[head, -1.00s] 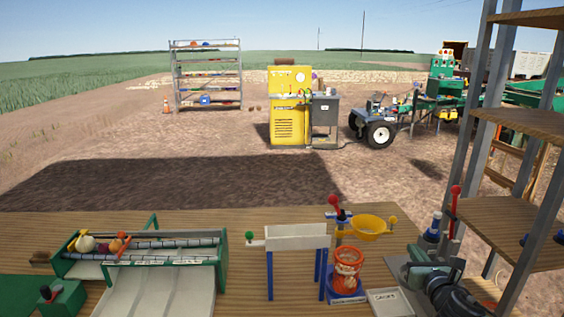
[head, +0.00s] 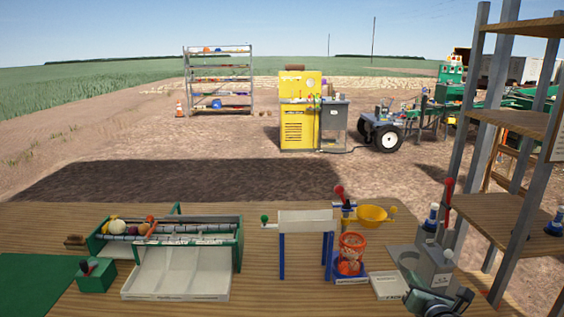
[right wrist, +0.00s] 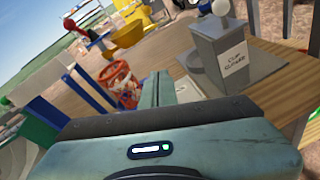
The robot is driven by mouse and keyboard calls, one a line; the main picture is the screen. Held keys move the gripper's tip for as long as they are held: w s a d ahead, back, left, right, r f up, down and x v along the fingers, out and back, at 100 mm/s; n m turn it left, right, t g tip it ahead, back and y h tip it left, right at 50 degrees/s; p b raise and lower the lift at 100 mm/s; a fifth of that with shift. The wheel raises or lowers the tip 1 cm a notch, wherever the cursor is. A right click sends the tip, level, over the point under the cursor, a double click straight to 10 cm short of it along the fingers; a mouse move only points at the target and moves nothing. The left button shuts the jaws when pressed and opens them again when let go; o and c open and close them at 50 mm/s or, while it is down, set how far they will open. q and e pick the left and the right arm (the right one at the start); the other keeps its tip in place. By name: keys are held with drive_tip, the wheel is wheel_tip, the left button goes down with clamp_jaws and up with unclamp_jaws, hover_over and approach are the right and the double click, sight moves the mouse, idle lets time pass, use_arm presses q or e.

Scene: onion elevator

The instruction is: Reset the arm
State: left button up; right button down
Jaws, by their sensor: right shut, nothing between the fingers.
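My right gripper (head: 412,282) is low at the right of the head view, above the near right part of the wooden table (head: 320,290). Its teal fingers (right wrist: 160,90) are shut with nothing between them in the right wrist view. A grey box with a label (head: 434,265) stands just behind the gripper; it also shows in the right wrist view (right wrist: 222,52). My left gripper is not in view.
An orange basket (head: 351,255) and a yellow bowl (head: 371,214) stand left of the gripper. A green-framed roller sorter (head: 238,245) holds several onions at the left. A tall shelf rack (head: 465,150) rises at the right. A white-topped stand (head: 306,222) is mid-table.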

drive_tip(key=s+a+f+m+g, duration=0.3)
drive_tip(key=s+a+f+m, duration=0.25)
drive_tip(key=s+m, duration=0.2)
drive_tip(key=s+a+f+m+g, duration=0.2)
drive_tip(key=s+a+f+m, duration=0.2)
drive_tip(key=s+f+m, duration=0.4)
drive_tip(key=s+a+f+m+g+y, duration=0.15)
drive_tip(key=s+m+g, duration=0.4)
drive_tip(key=s, duration=0.75)
drive_tip(key=s+a+m+g, duration=0.25)
drive_tip(key=s+m, duration=0.55)
drive_tip(key=s, duration=0.5)
wheel_tip(320, 180, down, 26)
drive_tip(key=s, duration=0.1)
drive_tip(key=s+d+f+g, duration=0.1)
drive_tip(key=s+d+f, duration=0.1)
drive_tip(key=s+f, duration=1.3)
drive_tip(key=shift+s+d+f, duration=0.25)
drive_tip(key=shift+s+f, duration=0.15)
drive_tip(key=shift+s, duration=0.55)
